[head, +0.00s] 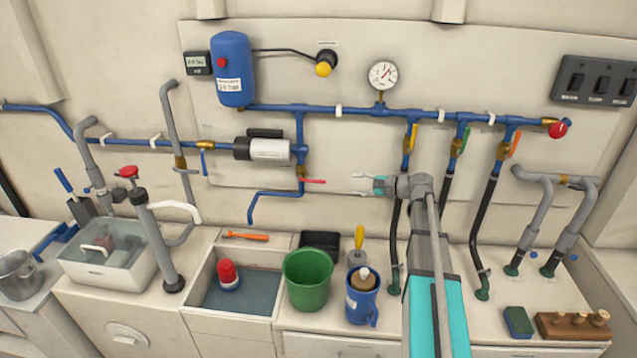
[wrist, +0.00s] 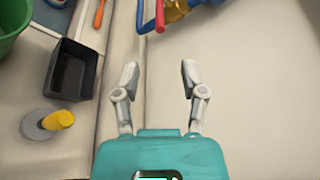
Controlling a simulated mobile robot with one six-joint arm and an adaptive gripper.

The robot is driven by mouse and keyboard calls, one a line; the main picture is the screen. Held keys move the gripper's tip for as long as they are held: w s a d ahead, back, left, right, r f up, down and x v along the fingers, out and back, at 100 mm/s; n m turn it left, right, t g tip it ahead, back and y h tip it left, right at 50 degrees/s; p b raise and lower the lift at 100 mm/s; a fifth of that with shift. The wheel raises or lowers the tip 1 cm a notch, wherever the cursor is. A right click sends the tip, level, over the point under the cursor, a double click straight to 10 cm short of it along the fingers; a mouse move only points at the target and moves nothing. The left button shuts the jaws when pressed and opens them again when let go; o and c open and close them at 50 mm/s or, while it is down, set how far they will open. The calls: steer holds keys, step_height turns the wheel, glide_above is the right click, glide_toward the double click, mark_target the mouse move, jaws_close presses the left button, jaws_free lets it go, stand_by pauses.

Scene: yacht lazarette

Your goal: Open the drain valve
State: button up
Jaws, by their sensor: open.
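A brass valve (head: 301,172) with a red lever (head: 315,181) sits on the blue pipe below the pump; I take it as the drain valve, though no label on it is readable. Its lever points right, crosswise to the vertical pipe. Below it the blue pipe bends left and ends in an open downturned spout (head: 250,220). My gripper (head: 358,184) is open and empty, a short way right of the lever tip and not touching it. In the wrist view the red lever (wrist: 160,16) shows at the top, ahead of and between my open fingers (wrist: 158,76).
A white pump (head: 270,150) is above left of the valve. Yellow (head: 413,137), green (head: 465,140) and orange (head: 515,145) levers are to the right. Below stand a sink (head: 262,285), a green bucket (head: 307,280), a black tray (head: 320,241) and a blue jug (head: 361,300).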

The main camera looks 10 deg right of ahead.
mark_target(324, 182)
steer(key=shift+w+a, duration=0.1)
steer(key=b+x, duration=0.3)
steer(key=x, duration=1)
steer(key=shift+w+a+f, duration=0.1)
steer(key=shift+a+f, duration=0.05)
steer(key=shift+a, duration=0.05)
jaws_close()
